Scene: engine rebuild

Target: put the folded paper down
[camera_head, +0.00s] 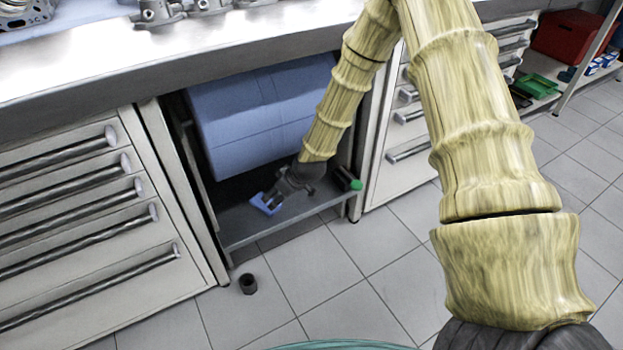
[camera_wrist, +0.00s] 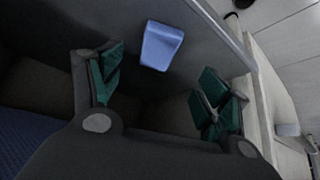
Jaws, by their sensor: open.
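The folded paper is a small blue piece (camera_head: 267,203) lying on the dark lower shelf under the large blue roll, near the shelf's front edge. In the wrist view the blue paper (camera_wrist: 161,46) lies on the grey shelf, beyond and between my spread fingers, apart from both. My gripper (camera_head: 283,193) is open and reaches down into the shelf bay just right of the paper. In the wrist view its green-padded fingers (camera_wrist: 160,88) are wide apart with nothing between the pads.
The large blue roll (camera_head: 255,115) fills the bay above the shelf (camera_head: 270,229). A green-ended object (camera_head: 355,184) lies at the shelf's right end. Drawer cabinets (camera_head: 85,215) flank the bay. A small dark cup-like part (camera_head: 247,284) stands on the tiled floor.

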